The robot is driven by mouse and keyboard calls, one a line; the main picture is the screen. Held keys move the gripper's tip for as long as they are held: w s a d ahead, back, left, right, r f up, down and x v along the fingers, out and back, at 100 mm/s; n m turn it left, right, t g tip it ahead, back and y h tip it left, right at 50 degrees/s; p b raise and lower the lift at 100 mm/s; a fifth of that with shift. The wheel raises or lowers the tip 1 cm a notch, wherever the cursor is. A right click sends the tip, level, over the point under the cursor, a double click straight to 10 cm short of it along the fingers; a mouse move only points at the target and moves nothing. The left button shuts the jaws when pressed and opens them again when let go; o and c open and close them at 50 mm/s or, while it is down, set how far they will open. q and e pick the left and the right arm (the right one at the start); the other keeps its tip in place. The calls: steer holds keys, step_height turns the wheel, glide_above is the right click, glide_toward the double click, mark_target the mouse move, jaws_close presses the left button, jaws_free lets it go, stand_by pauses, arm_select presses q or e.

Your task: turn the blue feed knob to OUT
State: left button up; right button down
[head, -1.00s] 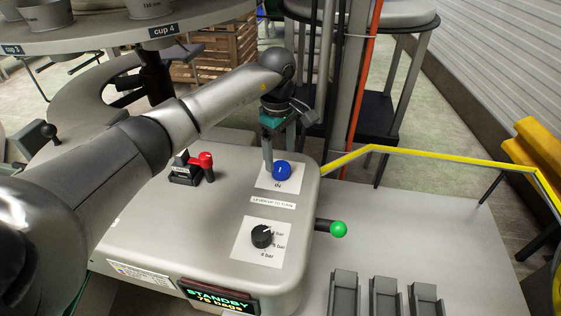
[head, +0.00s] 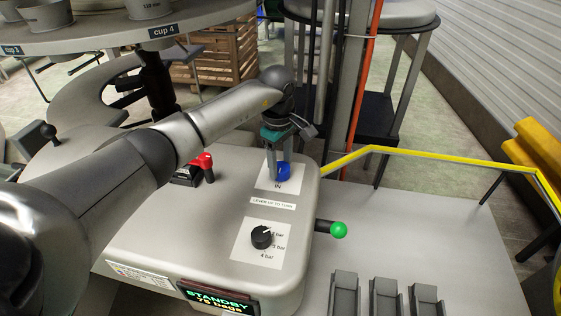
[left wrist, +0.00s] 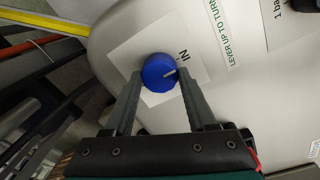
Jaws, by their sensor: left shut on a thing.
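The blue feed knob (head: 284,172) stands on a white label plate on top of the grey machine housing. It also shows in the left wrist view (left wrist: 157,72), where its pale pointer mark lies on the side facing the word IN. My left gripper (head: 278,172) reaches down from above and is shut on the knob. In the left wrist view its two fingers (left wrist: 160,78) lie on opposite sides of the knob. The OUT marking cannot be made out. My right gripper is not in view.
A red-handled lever (head: 205,161) stands left of the knob. A black pressure knob (head: 262,237) sits nearer the front. A green-ended lever (head: 338,229) sticks out at the housing's right side. A display (head: 217,299) reads STANDBY. A yellow rail (head: 430,154) runs behind.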

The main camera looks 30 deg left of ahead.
arm_select(q)
steer(key=c, duration=0.6)
